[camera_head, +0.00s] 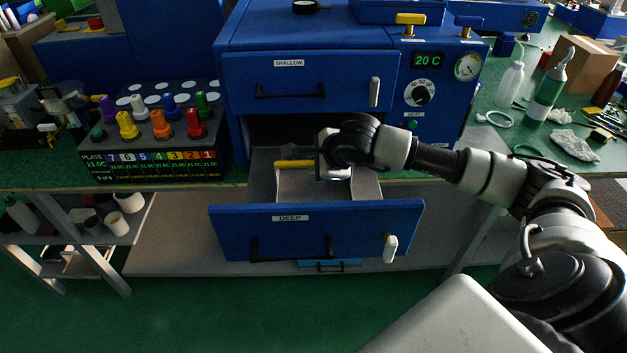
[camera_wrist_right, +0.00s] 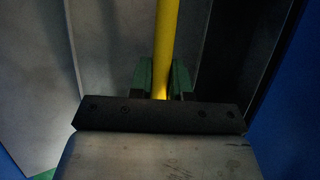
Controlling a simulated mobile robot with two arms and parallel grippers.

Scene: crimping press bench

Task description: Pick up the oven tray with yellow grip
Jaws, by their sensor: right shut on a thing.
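The oven tray (camera_head: 308,187) is a pale metal tray inside the open DEEP drawer (camera_head: 318,220) of the blue oven. Its yellow grip (camera_head: 293,164) is a bar lying across the back part of the drawer. My right gripper (camera_head: 318,163) reaches into the drawer from the right and is shut on the yellow grip. In the right wrist view the yellow grip (camera_wrist_right: 167,45) runs between the green fingers of the gripper (camera_wrist_right: 160,80). My gripper and wrist hide part of the tray in the head view. My left gripper is not in view.
The SHALLOW drawer (camera_head: 310,82) above is shut, close over my wrist. A plate with several coloured knobs (camera_head: 155,130) stands left of the oven. The floor in front is clear.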

